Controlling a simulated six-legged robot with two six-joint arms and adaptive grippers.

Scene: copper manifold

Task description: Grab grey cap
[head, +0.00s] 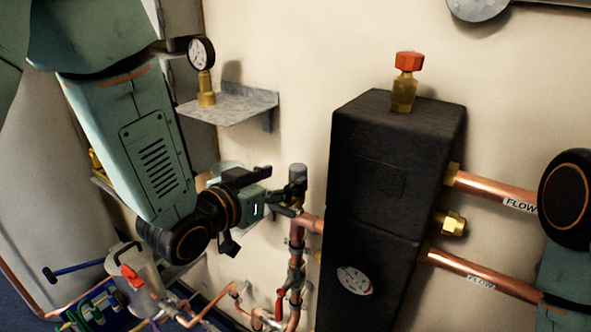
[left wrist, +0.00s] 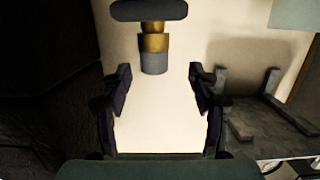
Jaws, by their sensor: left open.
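The grey cap (head: 298,172) is a short cylinder on top of a brass fitting, left of the black box. In the left wrist view the grey cap (left wrist: 154,63) shows below the brass fitting (left wrist: 154,38), which hangs from the top of the picture. My left gripper (head: 285,192) is close to the cap in the head view and partly overlaps the fitting. In the left wrist view its two fingers (left wrist: 160,85) are wide apart and empty, with the cap between their tips in the picture. I cannot tell the exact depth gap. My right gripper is not in view.
The black box (head: 370,190) stands just right of the cap. A grey shelf (head: 235,105) with a gauge (head: 201,54) is above left. Copper pipes (head: 297,240) and a red-handled valve (head: 280,300) lie below. Bare wall is behind the cap.

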